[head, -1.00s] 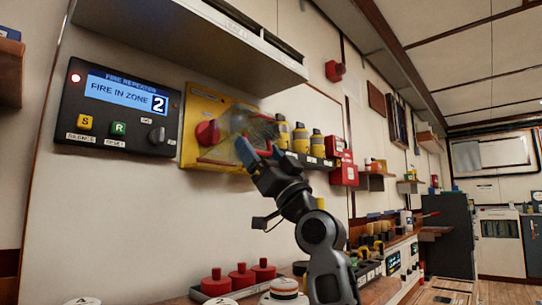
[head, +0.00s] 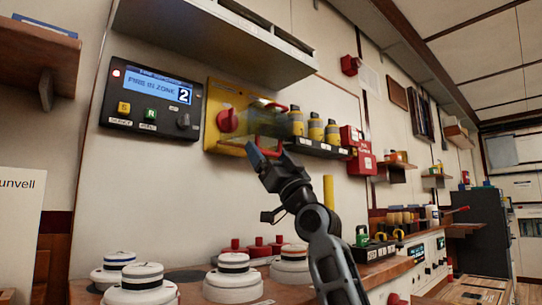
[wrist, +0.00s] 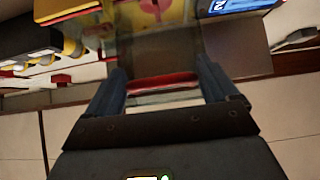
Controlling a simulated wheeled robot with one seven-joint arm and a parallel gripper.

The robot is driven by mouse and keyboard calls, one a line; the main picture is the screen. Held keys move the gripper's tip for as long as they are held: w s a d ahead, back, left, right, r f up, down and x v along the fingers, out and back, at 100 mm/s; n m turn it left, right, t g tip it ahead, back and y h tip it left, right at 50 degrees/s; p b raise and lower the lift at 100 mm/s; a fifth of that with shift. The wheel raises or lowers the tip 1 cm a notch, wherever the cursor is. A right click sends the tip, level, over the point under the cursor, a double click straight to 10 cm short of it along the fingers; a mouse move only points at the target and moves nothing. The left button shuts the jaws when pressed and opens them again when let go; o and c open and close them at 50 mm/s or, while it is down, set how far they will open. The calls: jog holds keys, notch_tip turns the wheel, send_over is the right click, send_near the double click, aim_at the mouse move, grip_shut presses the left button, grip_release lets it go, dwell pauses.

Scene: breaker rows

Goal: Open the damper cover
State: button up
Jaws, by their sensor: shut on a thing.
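The damper cover (head: 258,124) is a see-through flap in front of a yellow panel (head: 222,88) with a red knob (head: 228,119). It stands out from the panel and looks blurred in the head view. In the wrist view the clear cover (wrist: 170,48) ends in a red bar (wrist: 162,82) between my fingers. My gripper (head: 265,151) is shut on this red bar, below and to the right of the knob. The exact contact is hard to see in the head view. The panel's right part is partly hidden behind the cover.
A fire repeater box (head: 150,100) hangs left of the panel. Yellow-and-grey cylinders (head: 314,128) on a black rack and a red call box (head: 357,150) are to the right. A grey shelf (head: 215,38) overhangs above. White detectors (head: 233,278) stand on the bench below.

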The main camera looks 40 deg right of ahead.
jog(key=shift+w+f, duration=0.2)
jog(key=o, duration=1.2)
jog(key=shift+o, duration=0.4)
jog(key=shift+r, duration=0.1)
jog(key=v, duration=0.8)
jog(key=shift+r, duration=0.1)
